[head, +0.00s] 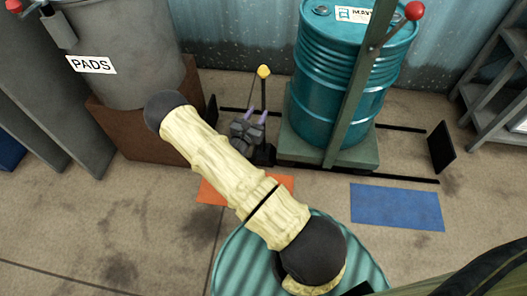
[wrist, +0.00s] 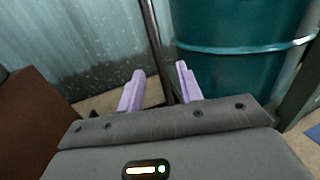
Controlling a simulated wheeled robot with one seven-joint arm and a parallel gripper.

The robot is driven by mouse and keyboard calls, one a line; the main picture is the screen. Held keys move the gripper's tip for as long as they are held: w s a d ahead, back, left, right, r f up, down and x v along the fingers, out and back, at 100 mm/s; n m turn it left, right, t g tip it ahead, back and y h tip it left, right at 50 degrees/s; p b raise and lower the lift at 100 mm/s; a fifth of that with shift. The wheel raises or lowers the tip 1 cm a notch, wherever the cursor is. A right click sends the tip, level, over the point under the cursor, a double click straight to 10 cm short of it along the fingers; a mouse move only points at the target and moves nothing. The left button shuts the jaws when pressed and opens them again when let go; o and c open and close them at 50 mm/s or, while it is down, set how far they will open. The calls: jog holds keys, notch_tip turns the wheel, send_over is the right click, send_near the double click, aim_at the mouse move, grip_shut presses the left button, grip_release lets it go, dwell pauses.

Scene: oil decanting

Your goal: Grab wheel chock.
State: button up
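A thin dark upright post with a yellow knob (head: 263,72) stands just left of the drum's platform. A dark block (head: 265,154) shows low at its foot; I take these to be the wheel chock and its handle, though my gripper partly hides them. My gripper (head: 256,115) is low in front of the post, its two lilac fingers pointing away from me. In the wrist view the fingers (wrist: 160,70) are spread apart. The dark post (wrist: 152,35) passes between them in the picture, apparently beyond the tips. Nothing is held. The chock's base is hidden in the wrist view.
A teal drum (head: 325,80) stands on a green wheeled platform (head: 300,152) between dark floor rails. A black end plate (head: 441,147) stands at right. A grey PADS bin (head: 130,75) sits on a brown block (head: 130,133). Orange (head: 212,190) and blue (head: 397,207) floor patches lie nearer.

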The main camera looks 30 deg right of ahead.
aim_at(263, 106)
jog(key=shift+w+d, duration=0.3)
jog(key=shift+d, duration=0.1)
jog(key=shift+w+d+f+b, duration=0.3)
jog(key=shift+d+b, duration=0.05)
jog(key=shift+b, duration=0.2)
jog(key=b+x, duration=0.3)
jog(key=shift+w+d+f, duration=0.25)
jog(key=shift+d+f, duration=0.05)
jog(key=shift+w+d, duration=0.15)
jog(key=shift+r, duration=0.15)
grip_shut()
